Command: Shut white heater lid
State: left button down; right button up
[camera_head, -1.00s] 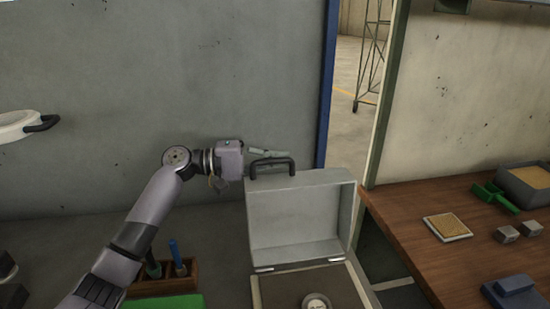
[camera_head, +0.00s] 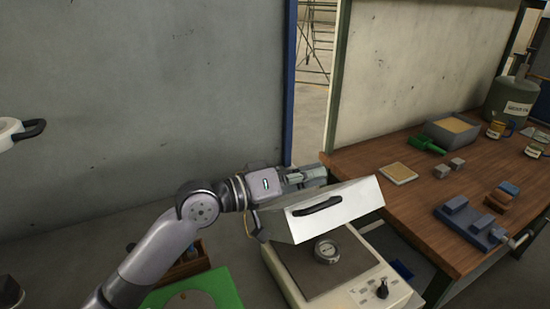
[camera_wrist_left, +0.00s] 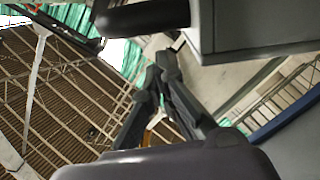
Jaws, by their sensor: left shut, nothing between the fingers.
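The white heater (camera_head: 372,290) stands below the middle in the head view, with a dark top plate and knobs on its front. Its white lid (camera_head: 360,200) is partly lowered and tilted over the plate, with the black handle (camera_head: 317,206) on its outer face. A round metal piece (camera_head: 327,250) sits on the plate under the lid. My left gripper (camera_head: 312,176) is shut and empty, right behind the lid's upper edge; I cannot tell if it touches. In the left wrist view its closed fingers (camera_wrist_left: 162,70) show beside the lid (camera_wrist_left: 265,20). My right gripper is out of view.
A wooden bench (camera_head: 400,205) on the right carries a green scoop (camera_head: 427,145), a grey sand tray (camera_head: 452,130) and a blue vise (camera_head: 470,227). A green mat (camera_head: 225,288) and a wooden tool holder (camera_head: 190,262) lie left of the heater. The grey wall is behind.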

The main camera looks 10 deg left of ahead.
aim_at(336, 199)
pick_arm(q)
jog(key=s+d+f+m, duration=0.2)
jog(key=d+m, duration=0.1)
jog(key=shift+f, duration=0.1)
jog(key=shift+s+d+f+m+y+b, duration=0.25)
jog(key=shift+s+f+m+y+b, duration=0.15)
jog(key=shift+m, duration=0.3)
jog(key=shift+s+d+m, duration=0.1)
jog(key=shift+s+m, duration=0.2)
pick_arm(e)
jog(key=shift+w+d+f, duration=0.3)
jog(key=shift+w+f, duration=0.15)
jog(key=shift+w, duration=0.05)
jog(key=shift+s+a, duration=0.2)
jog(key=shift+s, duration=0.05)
